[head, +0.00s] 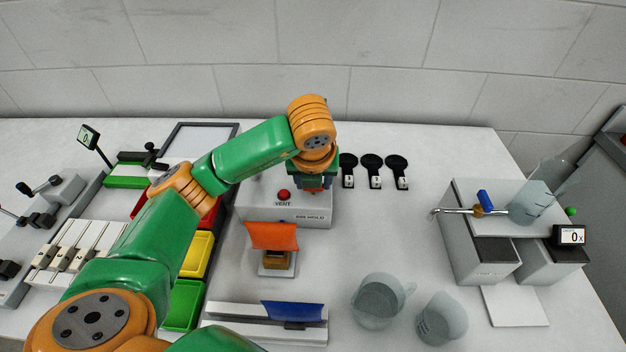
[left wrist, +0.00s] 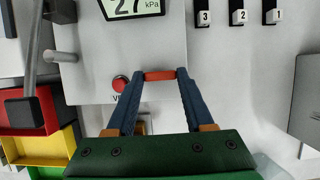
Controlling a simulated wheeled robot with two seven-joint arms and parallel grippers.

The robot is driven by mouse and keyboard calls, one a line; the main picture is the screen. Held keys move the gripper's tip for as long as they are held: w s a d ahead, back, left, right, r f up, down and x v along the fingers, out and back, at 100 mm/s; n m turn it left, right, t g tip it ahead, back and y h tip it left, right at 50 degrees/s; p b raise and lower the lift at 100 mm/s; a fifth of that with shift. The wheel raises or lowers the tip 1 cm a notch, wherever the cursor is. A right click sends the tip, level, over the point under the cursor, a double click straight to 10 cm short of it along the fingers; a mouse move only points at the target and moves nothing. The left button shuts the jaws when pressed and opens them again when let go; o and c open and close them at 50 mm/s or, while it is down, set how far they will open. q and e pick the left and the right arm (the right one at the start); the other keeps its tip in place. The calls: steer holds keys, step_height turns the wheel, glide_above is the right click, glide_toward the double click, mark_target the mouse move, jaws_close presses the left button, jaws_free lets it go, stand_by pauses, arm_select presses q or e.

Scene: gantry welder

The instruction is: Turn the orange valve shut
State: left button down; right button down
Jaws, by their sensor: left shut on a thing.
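The orange valve handle (left wrist: 159,76) is a short orange-red bar, seen in the left wrist view between the tips of my left gripper (left wrist: 160,78). The fingers are shut on its two ends. It lies roughly crosswise in that picture. In the head view my left gripper (head: 314,183) reaches down at the right side of a grey box (head: 262,211), and the arm and hand mostly hide the valve there. A display (left wrist: 130,8) at the top of the left wrist view reads 27 kPa. My right gripper is not in view.
A red vent button (head: 284,194) sits on the box, left of my gripper. Black numbered hooks (head: 371,162) are to the right. An orange flap on a stand (head: 273,236) is in front. Clear beakers (head: 380,298) stand front right. Yellow and green bins (head: 183,304) are left.

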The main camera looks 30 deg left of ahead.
arm_select(q)
steer(key=shift+c, duration=1.4)
jaws_free()
steer(key=p+v, duration=0.2)
steer(key=v, duration=0.5)
